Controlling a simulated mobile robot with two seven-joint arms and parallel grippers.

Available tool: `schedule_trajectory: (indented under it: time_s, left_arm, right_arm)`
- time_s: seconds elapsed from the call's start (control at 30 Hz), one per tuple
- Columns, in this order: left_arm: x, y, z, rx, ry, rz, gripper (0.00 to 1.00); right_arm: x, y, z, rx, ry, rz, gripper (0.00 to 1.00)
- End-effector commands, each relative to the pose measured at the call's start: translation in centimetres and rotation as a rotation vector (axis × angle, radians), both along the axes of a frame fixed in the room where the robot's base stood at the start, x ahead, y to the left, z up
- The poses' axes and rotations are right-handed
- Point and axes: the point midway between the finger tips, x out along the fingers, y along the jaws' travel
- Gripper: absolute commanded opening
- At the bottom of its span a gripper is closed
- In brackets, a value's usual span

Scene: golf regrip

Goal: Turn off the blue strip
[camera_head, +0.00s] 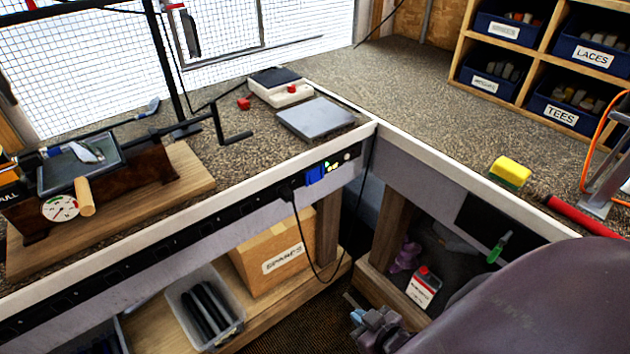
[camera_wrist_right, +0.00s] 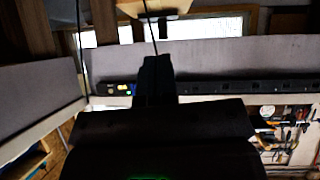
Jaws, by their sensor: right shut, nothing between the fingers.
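A long dark power strip (camera_head: 180,240) runs along the front face of the left bench. Near its right end is a blue part (camera_head: 316,174) with small yellow-green lights beside it (camera_head: 332,167). A black plug (camera_head: 288,188) with a hanging cable sits just left of the blue part. In the right wrist view the strip (camera_wrist_right: 215,88) crosses behind the fingers, its lit end (camera_wrist_right: 123,88) at left. My right gripper (camera_head: 355,308) is shut and empty, below and apart from the strip. It also shows dark in the wrist view (camera_wrist_right: 157,62). My left gripper is not in view.
A cardboard box (camera_head: 272,247) and a grey bin (camera_head: 205,305) stand on the shelf under the strip. The black cable (camera_head: 306,240) loops down before the box. A wooden post (camera_head: 395,228) and a red-capped container (camera_head: 424,287) are near my right gripper.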

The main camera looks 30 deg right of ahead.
Motion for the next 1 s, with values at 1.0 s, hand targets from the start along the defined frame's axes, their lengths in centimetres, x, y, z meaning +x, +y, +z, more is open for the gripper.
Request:
schedule_trajectory:
  time_s: [1.0]
  left_arm:
    - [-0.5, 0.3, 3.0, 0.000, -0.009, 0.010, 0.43]
  right_arm:
    - [16.4, -11.8, 13.2, 0.109, -0.435, 0.050, 0.00]
